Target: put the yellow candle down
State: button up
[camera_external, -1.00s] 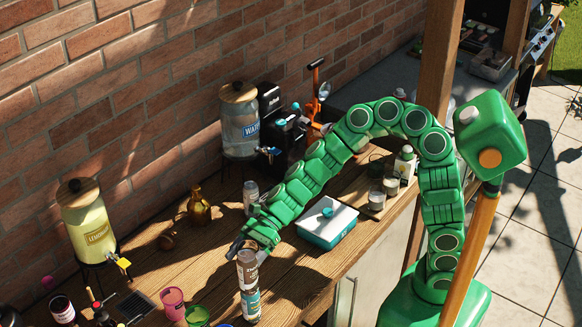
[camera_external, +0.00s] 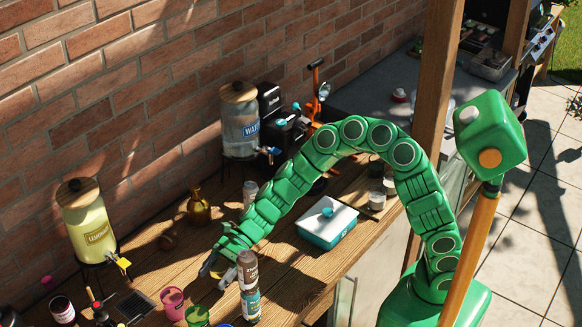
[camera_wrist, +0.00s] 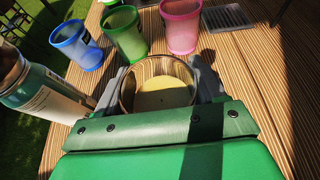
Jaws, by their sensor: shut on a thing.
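The yellow candle (camera_wrist: 162,100) is a clear glass jar with pale yellow wax inside. In the wrist view it sits upright between the two grey fingers of my gripper (camera_wrist: 159,82), which is shut around the jar. The jar is small and partly hidden by the fingers there. I cannot tell whether its base touches the table.
Pink (camera_wrist: 181,25), green (camera_wrist: 125,32) and blue (camera_wrist: 77,45) cups stand ahead. A lemonade dispenser (camera_external: 90,225) is further left. Bare planks lie behind the gripper.

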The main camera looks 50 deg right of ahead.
aim_at(214, 284)
jog(key=shift+w+a+f, duration=0.2)
jog(key=shift+f, duration=1.6)
jog(key=shift+f, duration=0.1)
jog(key=o, duration=1.4)
jog(key=shift+d, duration=0.2)
jog(key=shift+v, duration=5.85)
